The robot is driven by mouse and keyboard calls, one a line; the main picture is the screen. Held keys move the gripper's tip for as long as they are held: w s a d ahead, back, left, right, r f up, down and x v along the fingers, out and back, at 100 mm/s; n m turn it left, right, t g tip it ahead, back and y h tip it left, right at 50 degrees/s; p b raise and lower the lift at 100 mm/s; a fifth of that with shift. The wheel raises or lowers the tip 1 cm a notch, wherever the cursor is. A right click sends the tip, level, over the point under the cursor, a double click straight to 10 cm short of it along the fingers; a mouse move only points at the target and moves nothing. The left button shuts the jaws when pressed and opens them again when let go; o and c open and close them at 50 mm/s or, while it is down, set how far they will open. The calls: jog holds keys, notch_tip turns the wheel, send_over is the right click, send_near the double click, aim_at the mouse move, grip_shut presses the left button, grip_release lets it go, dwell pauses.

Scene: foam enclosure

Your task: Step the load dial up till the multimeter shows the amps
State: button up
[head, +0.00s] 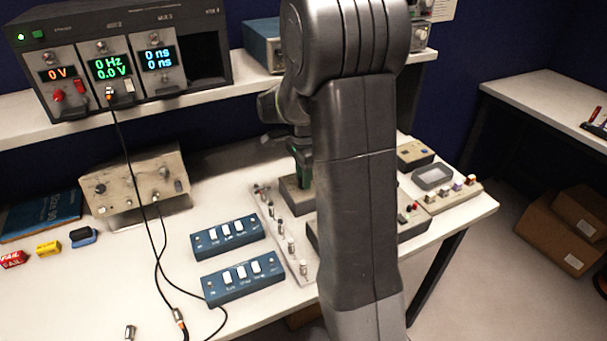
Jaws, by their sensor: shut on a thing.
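My gripper (301,160) points down at a dark box (294,196) in the middle of the bench. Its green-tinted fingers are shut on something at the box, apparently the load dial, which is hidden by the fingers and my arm. No dial markings can be read. I cannot make out a display reading amps. The instrument rack (118,25) on the shelf at the left shows an orange "0 V", a green "0 Hz, 0.0 V" and blue "0 ns" lines.
Two blue switch boxes (228,238) and a pale strip of connectors (284,236) lie left of my gripper. A beige instrument (137,186) stands behind them with black cables. Small boxes and a grey tray (433,177) stand right. My arm hides the bench's middle.

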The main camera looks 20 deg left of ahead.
dwell(0.3)
jog(key=o, duration=1)
notch_tip(320, 180, up, 14)
jog(key=shift+f, duration=0.2)
dwell(0.3)
notch_tip(320, 180, down, 14)
jog(key=shift+r, duration=0.15)
dwell(0.3)
jog(key=shift+r, duration=0.1)
